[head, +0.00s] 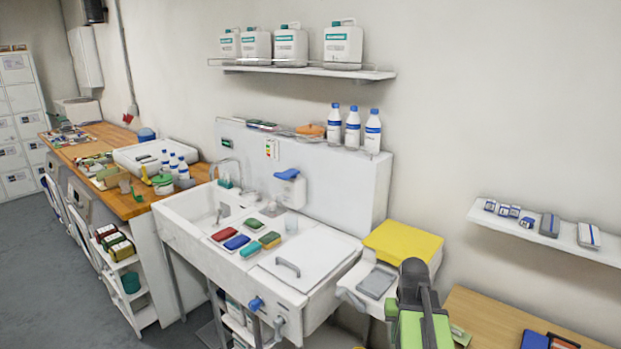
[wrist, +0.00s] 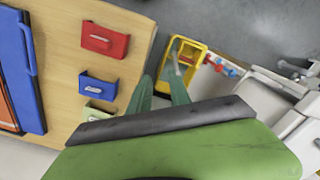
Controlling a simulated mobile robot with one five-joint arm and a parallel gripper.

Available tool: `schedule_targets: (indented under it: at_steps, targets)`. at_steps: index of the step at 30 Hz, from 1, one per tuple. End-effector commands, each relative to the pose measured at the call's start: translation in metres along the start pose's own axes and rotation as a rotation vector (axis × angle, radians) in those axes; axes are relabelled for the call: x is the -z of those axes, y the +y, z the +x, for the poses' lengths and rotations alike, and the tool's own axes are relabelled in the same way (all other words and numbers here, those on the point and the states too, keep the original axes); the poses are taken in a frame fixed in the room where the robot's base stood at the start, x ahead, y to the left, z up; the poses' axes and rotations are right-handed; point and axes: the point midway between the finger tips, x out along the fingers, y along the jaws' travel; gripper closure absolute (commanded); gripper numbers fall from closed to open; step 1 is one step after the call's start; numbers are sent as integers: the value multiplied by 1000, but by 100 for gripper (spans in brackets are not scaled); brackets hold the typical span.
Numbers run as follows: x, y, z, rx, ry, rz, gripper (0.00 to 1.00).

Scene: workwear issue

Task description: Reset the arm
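My arm stands at the lower right of the head view, with a green link and a dark grey joint. My gripper cannot be made out in that view. In the wrist view my gripper (wrist: 162,84) shows two teal fingers beyond a dark bar and a green body. The fingers stand apart with nothing between them. They point past the edge of a wooden table (wrist: 140,22), with grey floor and a yellow container (wrist: 187,51) beyond the tips.
Red (wrist: 105,41) and blue (wrist: 98,87) bins and a blue folder (wrist: 18,50) lie on the wooden table. The head view shows a white sink (head: 190,214), a yellow-topped box (head: 403,242) near my arm, and a right wall shelf (head: 562,238). Open floor (head: 60,290) lies left.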

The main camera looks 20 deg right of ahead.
Motion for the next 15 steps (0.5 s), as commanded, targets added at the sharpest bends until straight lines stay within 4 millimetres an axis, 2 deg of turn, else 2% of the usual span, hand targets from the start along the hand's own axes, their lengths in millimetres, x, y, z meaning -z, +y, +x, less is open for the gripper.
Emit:
schedule_targets:
  at_steps: [1,3,6,7,9,11,12,15]
  targets:
    - [-4,-50,0,0,0,-85,76]
    - [-13,-109,0,0,0,-188,76]
    - [-34,-180,0,0,0,-310,76]
    - [-42,-196,0,0,0,-340,76]
    - [-57,-227,0,-1,0,-394,76]
    - [-67,-244,0,-1,0,-423,76]
    - [-73,-250,0,-1,0,-432,76]
    - [-78,-245,0,0,0,-398,76]
